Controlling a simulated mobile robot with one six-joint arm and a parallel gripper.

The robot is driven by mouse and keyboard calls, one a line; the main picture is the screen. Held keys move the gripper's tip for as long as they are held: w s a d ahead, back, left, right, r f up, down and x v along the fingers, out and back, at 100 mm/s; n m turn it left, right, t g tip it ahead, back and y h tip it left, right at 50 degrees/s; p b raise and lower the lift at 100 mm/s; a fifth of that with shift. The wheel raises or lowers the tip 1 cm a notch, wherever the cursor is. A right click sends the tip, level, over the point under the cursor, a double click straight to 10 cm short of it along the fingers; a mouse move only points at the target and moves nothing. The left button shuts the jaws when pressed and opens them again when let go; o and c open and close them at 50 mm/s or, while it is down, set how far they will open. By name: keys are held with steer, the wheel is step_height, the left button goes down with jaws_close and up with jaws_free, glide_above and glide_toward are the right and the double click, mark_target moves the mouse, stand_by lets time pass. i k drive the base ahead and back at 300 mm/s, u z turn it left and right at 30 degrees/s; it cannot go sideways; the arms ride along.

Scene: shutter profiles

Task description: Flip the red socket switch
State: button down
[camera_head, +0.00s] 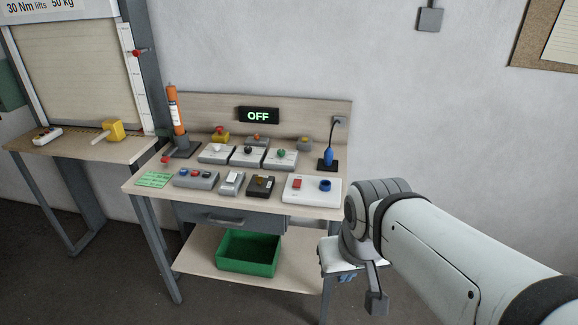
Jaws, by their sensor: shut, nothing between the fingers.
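The red socket switch (297,183) is a small red rocker on a white socket plate (312,197) at the front right of the bench. A blue round socket (325,185) sits to its right on the same plate. My gripper (376,302) is small and dark in the picture. It hangs low to the right of the bench, below the height of the bench top and well apart from the switch. It is shut and empty. My wrist and forearm hide part of the gripper and the floor behind it.
An OFF display (259,116) is on the back panel. A black box (261,186), a rocker box (232,183) and several button boxes crowd the bench left of the plate. A blue plug (328,157) stands behind it. A green crate (249,252) is on the lower shelf.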

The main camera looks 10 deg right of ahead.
mark_target(297, 182)
steer(key=u, duration=0.55)
steer(key=i, duration=1.55)
steer(key=z, duration=0.55)
